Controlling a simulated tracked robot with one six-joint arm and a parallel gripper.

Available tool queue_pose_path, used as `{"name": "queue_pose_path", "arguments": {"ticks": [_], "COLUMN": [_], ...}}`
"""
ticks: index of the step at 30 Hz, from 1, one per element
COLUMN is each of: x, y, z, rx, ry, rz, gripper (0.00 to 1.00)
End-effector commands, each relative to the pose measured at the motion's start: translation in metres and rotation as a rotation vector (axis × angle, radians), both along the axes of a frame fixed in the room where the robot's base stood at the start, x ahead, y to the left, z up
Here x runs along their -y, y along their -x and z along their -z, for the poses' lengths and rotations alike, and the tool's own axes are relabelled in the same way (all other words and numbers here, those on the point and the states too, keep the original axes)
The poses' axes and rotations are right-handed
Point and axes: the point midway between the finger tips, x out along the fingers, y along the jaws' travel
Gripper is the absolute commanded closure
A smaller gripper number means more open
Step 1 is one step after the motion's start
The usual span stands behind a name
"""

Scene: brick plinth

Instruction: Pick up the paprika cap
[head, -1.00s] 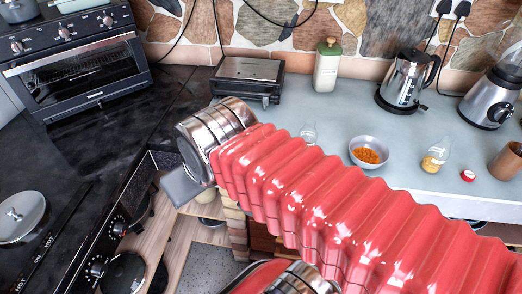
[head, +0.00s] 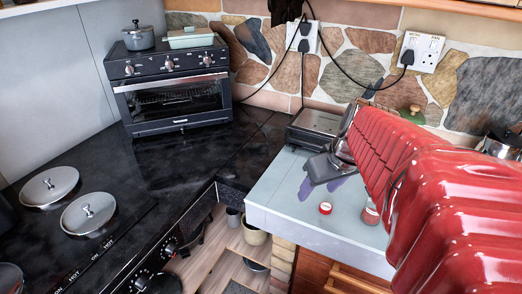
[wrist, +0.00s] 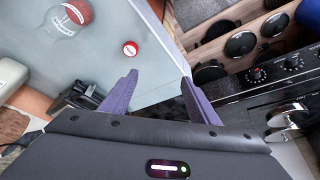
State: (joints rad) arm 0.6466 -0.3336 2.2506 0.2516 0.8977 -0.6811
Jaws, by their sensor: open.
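The paprika cap (head: 325,208) is a small red disc with a pale label on top, lying on the grey counter near its front edge. It also shows in the wrist view (wrist: 130,48), just beyond the left fingertip. My gripper (head: 320,187) is open and empty, its purple fingers pointing down above the counter behind the cap. In the wrist view my gripper (wrist: 159,76) has both fingers apart, with nothing between them.
The counter's front edge (head: 310,232) drops off close to the cap. A black grill (head: 314,124) stands behind my gripper. My arm covers the counter's right part.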

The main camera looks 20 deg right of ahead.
Motion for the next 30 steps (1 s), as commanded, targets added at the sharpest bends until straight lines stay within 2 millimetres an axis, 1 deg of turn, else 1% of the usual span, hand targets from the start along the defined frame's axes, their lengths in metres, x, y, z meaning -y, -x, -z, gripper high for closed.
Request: {"name": "queue_pose_path", "arguments": {"ticks": [1,3,6,9,13,23,26,30], "x": [0.017,0.037,0.06,0.074,0.081,0.08,0.08,0.081], "y": [0.001,0.003,0.006,0.009,0.01,0.009,0.007,0.0], "z": [0.003,0.006,0.009,0.011,0.011,0.013,0.02,0.037], "rx": [-0.003,-0.004,-0.002,-0.001,0.002,0.001,0.0,-0.002], "ry": [-0.005,-0.007,-0.009,-0.009,-0.008,-0.009,-0.01,-0.012], "rz": [0.016,0.024,0.032,0.036,0.036,0.036,0.036,0.035], "gripper": [0.45,0.45,0.45,0.45,0.45,0.45,0.45,0.45]}}
